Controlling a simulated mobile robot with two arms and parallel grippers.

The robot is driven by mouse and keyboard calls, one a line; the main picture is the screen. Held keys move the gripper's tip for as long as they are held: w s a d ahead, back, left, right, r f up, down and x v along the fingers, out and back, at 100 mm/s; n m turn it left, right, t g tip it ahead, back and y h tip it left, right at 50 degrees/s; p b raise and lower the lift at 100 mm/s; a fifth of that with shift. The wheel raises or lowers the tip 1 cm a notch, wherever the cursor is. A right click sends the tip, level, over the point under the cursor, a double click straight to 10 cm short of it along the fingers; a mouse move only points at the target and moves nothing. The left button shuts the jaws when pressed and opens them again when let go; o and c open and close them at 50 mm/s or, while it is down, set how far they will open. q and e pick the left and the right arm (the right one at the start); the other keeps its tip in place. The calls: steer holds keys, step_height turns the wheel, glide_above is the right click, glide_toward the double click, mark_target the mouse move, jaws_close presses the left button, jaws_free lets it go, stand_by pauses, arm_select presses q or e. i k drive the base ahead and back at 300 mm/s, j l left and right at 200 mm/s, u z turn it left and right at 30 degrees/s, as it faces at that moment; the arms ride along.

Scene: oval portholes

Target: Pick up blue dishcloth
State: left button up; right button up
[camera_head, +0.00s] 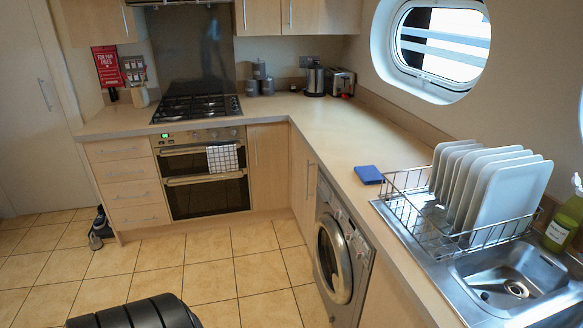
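A blue dishcloth (369,174) lies folded into a small flat square on the beige countertop (345,140). It sits near the counter's front edge, just left of the dish rack. Nothing covers it.
A wire dish rack (425,237) with several white plates (510,190) stands by the steel sink (510,287). A green bottle (563,222) is at the right edge. The washing machine (340,255) is under the counter. The tiled floor (235,265) is mostly clear.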

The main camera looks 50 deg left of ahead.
mark_target(369, 174)
steer(key=u, duration=1.15)
steer(key=z, duration=2.1)
steer(key=u, duration=2.1)
steer(key=i+j+z, duration=0.15)
steer(key=z, duration=0.5)
steer(key=i+j+z, duration=0.2)
steer(key=i+j, duration=0.2)
steer(key=j, duration=0.25)
steer(key=i+j+z, duration=0.15)
steer(key=j, duration=0.2)
steer(key=i+j+z, duration=0.1)
steer(key=j, duration=0.25)
steer(key=i+j+z, duration=0.1)
steer(key=i+j, duration=0.15)
steer(key=j, duration=0.15)
